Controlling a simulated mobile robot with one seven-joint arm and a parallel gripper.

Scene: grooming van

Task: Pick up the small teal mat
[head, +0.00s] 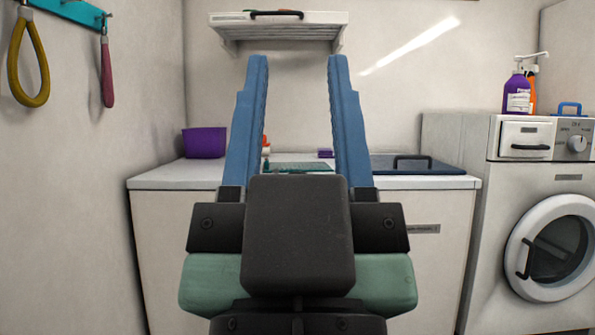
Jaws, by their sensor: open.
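The small teal mat (298,167) lies flat on the white counter, seen as a thin strip between my fingers; its near part is hidden behind my gripper's body.
The counter (160,180) also bears a purple bin (204,142), a small purple item (326,153) and a dark blue lid-like panel with a handle (435,168). A wall shelf (230,33) hangs above. A washing machine (493,215) stands right.

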